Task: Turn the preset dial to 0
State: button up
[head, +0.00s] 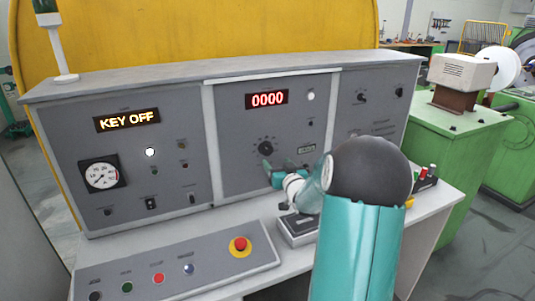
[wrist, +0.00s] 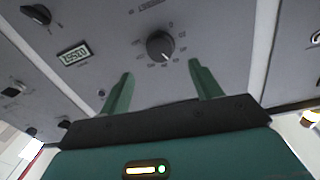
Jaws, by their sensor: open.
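The preset dial (head: 265,148) is a round black knob on the middle panel of the grey console, below a red display (head: 267,99) reading 0000. In the wrist view the dial (wrist: 160,45) has a pale pointer mark at its lower right edge, with small scale marks around it that are too small to read. My gripper (head: 279,165) is just below the dial in the head view. In the wrist view my gripper (wrist: 162,82) has its two green fingers apart, with nothing between them. The dial lies beyond the fingertips, apart from them.
A small counter (wrist: 75,53) is beside the dial. The left panel has a KEY OFF display (head: 127,120) and a gauge (head: 102,174). A red emergency button (head: 240,246) and several coloured buttons sit on the lower desk.

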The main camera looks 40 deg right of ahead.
aim_at(268, 151)
jog(key=x, duration=0.8)
jog(key=shift+w+d, duration=0.1)
jog(key=shift+w, duration=0.3)
jog(key=c, duration=1)
